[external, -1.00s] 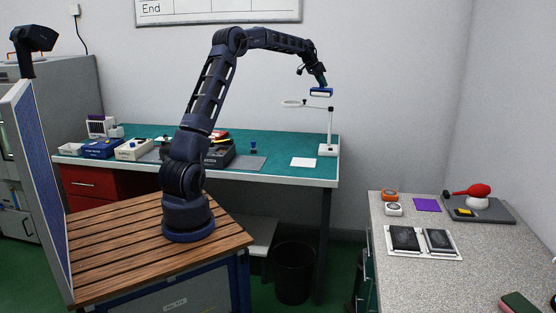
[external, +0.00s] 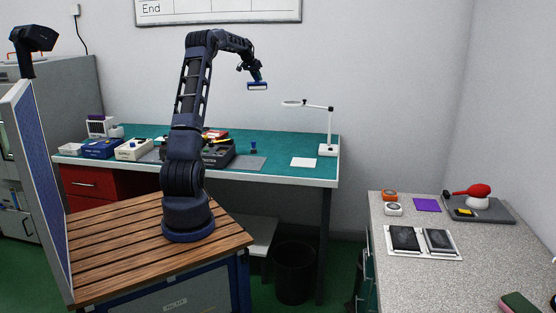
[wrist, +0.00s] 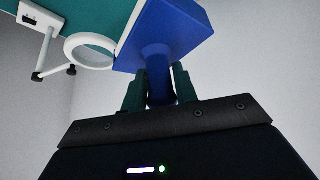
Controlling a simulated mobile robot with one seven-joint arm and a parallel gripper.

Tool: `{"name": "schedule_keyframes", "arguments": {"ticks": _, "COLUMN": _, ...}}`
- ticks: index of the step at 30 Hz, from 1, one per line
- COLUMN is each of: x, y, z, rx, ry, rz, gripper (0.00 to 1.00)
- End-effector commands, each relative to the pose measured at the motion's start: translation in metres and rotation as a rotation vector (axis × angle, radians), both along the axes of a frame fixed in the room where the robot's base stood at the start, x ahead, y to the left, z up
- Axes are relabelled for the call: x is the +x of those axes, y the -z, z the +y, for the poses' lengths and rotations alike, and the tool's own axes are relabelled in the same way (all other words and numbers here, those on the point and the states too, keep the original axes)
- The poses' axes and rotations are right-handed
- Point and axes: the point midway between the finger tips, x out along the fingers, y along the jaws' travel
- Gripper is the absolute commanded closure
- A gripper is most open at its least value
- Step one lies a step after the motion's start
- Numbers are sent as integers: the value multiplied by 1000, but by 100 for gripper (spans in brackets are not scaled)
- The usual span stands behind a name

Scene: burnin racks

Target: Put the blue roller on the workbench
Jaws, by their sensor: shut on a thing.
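My gripper (external: 256,74) is shut on the blue roller (external: 257,86) and holds it in the air, well above the back part of the green-topped workbench (external: 285,165). In the wrist view the blue roller (wrist: 170,35) has a wide blue head, and its round handle sits between the two fingers of my gripper (wrist: 155,88). The fingers hide part of the handle. The roller touches nothing else that I can see.
A white magnifier lamp (external: 328,148) stands at the bench's right end, its ring (wrist: 88,50) near the roller in the wrist view.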

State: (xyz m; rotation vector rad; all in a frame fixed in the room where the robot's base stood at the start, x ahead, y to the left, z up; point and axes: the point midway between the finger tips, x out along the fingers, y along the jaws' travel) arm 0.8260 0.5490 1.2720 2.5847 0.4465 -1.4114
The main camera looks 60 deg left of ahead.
Motion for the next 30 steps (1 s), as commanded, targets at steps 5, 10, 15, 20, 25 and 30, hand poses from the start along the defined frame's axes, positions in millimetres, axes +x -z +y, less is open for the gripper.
{"name": "schedule_keyframes", "arguments": {"ticks": 5, "x": -25, "y": 0, "z": 28, "rx": 0, "ry": -42, "rz": 0, "gripper": 99}}
{"name": "schedule_keyframes", "arguments": {"ticks": 10, "x": -31, "y": 24, "z": 34, "rx": -2, "ry": -52, "rz": 2, "gripper": 99}}
{"name": "schedule_keyframes", "arguments": {"ticks": 15, "x": -31, "y": 63, "z": 34, "rx": -3, "ry": -51, "rz": 3, "gripper": 99}}
{"name": "schedule_keyframes", "arguments": {"ticks": 20, "x": -31, "y": 99, "z": 34, "rx": -1, "ry": -52, "rz": 2, "gripper": 99}}
{"name": "schedule_keyframes", "arguments": {"ticks": 25, "x": -31, "y": 123, "z": 34, "rx": 1, "ry": -50, "rz": 0, "gripper": 99}}
{"name": "schedule_keyframes", "arguments": {"ticks": 30, "x": -31, "y": 147, "z": 34, "rx": -1, "ry": -50, "rz": 2, "gripper": 99}}
